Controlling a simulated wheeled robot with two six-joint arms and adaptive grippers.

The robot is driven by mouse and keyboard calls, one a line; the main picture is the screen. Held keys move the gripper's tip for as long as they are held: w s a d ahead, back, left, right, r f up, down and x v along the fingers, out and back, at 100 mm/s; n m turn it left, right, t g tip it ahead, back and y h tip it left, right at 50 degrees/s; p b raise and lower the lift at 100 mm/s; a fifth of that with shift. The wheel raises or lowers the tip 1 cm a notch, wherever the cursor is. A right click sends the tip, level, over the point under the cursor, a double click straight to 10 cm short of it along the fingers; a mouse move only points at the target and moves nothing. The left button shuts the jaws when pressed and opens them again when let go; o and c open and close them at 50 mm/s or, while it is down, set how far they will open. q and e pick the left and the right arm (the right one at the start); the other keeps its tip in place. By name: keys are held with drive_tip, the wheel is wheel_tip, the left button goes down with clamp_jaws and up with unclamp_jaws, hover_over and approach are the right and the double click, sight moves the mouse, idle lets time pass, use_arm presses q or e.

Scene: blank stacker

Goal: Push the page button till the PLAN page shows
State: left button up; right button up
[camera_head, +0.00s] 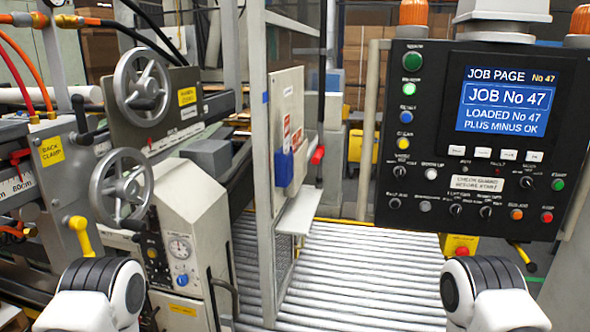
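The control panel (470,215) is black and stands at the right. Its blue screen (507,98) is headed JOB PAGE and reads JOB No 47, LOADED No 47, PLUS MINUS OK. A row of several small white buttons (483,153) sits just under the screen. The labels around them are too small to read surely, so I cannot tell which is the page button for PLAN. White and black parts of my two arms show at the bottom left and bottom right, below and apart from the panel. Neither gripper is in view.
Knobs and coloured buttons, including a red one (547,217), crowd the panel around the screen. A grey post (263,170) and a roller conveyor (350,280) fill the middle. Handwheels (122,188) and a machine stand at the left. The space before the panel looks clear.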

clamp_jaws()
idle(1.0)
